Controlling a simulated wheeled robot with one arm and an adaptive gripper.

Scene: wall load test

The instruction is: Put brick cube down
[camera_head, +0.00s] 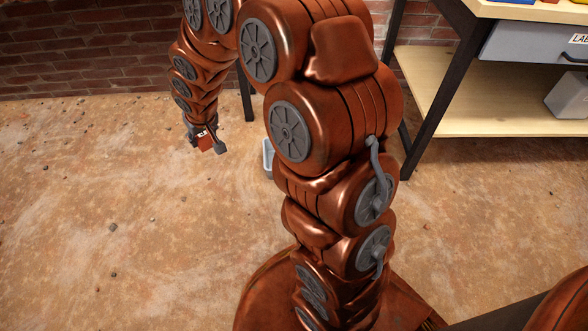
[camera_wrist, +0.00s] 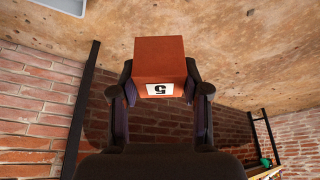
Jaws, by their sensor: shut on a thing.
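The brick cube (camera_wrist: 160,62) is reddish-orange with a white label bearing a black "5" on one face. In the wrist view it sits between the two fingers of my gripper (camera_wrist: 160,92), which is shut on it. In the head view my gripper (camera_head: 206,143) hangs down at the upper left, with the cube (camera_head: 205,143) small and partly hidden between the fingers. The sandy floor lies below; I cannot tell whether the cube touches it.
A workbench (camera_head: 437,103) with dark legs, a light lower shelf and a grey drawer (camera_head: 530,42) stands at the right. A grey container (camera_head: 268,158) is partly hidden behind my arm. A brick wall (camera_head: 90,45) runs behind. The floor (camera_head: 90,220) at left is open with scattered pebbles.

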